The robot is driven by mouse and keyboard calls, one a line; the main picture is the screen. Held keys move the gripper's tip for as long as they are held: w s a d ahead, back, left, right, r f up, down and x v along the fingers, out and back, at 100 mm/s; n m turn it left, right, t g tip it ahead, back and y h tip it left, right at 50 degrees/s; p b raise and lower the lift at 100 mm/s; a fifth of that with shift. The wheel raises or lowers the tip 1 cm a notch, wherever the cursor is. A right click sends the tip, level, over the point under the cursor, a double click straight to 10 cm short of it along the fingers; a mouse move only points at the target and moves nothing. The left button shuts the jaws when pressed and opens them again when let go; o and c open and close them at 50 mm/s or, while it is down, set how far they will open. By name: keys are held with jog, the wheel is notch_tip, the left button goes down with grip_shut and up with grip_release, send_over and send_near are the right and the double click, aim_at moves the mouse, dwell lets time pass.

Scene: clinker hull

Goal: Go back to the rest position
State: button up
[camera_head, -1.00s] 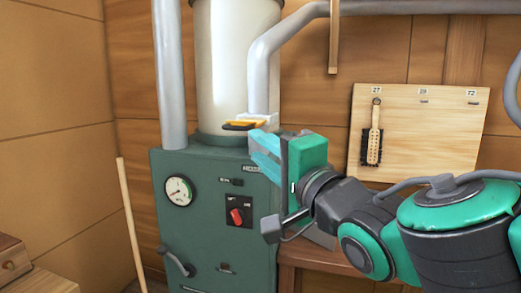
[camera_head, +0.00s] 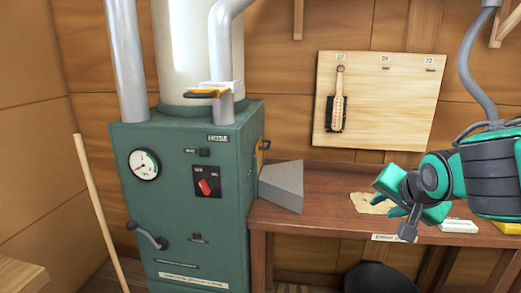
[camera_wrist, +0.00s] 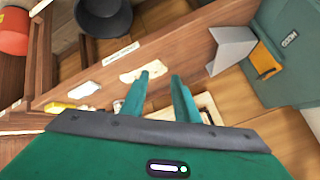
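My gripper (camera_head: 400,212) is over the right part of the wooden bench (camera_head: 310,215), clear of the green machine (camera_head: 185,230). In the wrist view its two teal fingers (camera_wrist: 163,92) stand apart with nothing between them, so it is open and empty. The arm is folded in at the right edge of the head view.
A grey wedge-shaped piece (camera_head: 283,186) stands on the bench beside the machine. A brush (camera_head: 337,110) hangs on a pegboard (camera_head: 400,100). A pale patch (camera_head: 372,203) lies on the bench. A black bucket (camera_head: 380,279) is below. A wooden pole (camera_head: 100,215) leans at left.

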jog(key=s+d+f+g, duration=0.5)
jog(key=s+d+f, duration=0.2)
jog(key=s+d, duration=0.4)
jog(key=s+f+n+g+y, duration=0.1)
jog(key=s+g, duration=0.3)
jog(key=s, duration=0.9)
jog(key=shift+d+f+n, duration=0.2)
jog(key=shift+f+n, duration=0.4)
jog(key=shift+f, duration=0.2)
jog(key=shift+w+f, duration=0.25)
jog(key=shift+w, duration=0.4)
